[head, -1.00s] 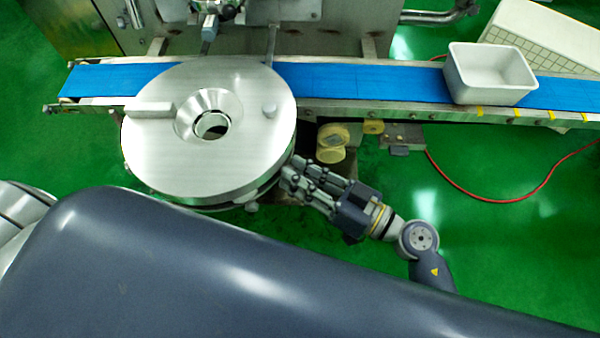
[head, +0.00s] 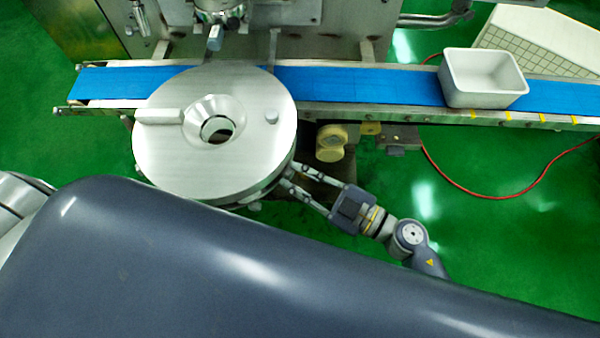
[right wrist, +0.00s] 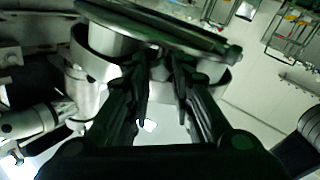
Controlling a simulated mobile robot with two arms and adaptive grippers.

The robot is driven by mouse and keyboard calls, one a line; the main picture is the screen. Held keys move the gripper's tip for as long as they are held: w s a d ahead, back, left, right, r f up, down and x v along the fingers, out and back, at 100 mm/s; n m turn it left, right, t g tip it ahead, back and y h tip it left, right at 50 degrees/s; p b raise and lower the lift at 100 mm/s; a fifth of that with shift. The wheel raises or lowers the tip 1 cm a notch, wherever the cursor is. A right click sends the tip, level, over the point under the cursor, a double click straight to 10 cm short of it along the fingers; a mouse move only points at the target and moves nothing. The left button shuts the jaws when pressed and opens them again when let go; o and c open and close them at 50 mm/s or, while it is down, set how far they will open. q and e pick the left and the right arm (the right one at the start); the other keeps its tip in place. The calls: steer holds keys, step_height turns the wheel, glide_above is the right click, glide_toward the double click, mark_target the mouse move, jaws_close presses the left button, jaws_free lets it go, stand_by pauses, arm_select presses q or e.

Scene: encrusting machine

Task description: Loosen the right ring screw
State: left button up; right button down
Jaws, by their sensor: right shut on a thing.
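The round steel disc-shaped head (head: 170,165) of the machine stands in front of the blue belt, with a hole and funnel near its middle. My right gripper (head: 286,176) reaches its lower right rim from the right. In the right wrist view, my right gripper (right wrist: 161,80) has its two fingers on either side of a small part under the disc. It is shut on this part, at the right ring screw's place. The screw itself is mostly hidden by the fingers and is dark. My left gripper is not in view.
A blue conveyor belt (head: 350,84) runs behind the disc. A white tub (head: 478,98) stands on it at the right. A red cable (head: 480,196) lies on the open green floor at the right.

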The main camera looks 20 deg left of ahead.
steer(key=n, duration=0.6)
steer(key=shift+s+f+n, duration=0.1)
steer(key=shift+n, duration=0.2)
steer(key=n, duration=0.3)
steer(key=shift+f+n+b, duration=0.1)
steer(key=shift+n+b, duration=0.2)
steer(key=shift+b, duration=0.1)
steer(key=n+b, duration=0.1)
steer(key=n, duration=0.2)
steer(key=shift+n, duration=0.3)
steer(key=shift+f+n+b, duration=0.15)
steer(key=shift+n+b, duration=3.15)
steer(key=shift+n, duration=3.8)
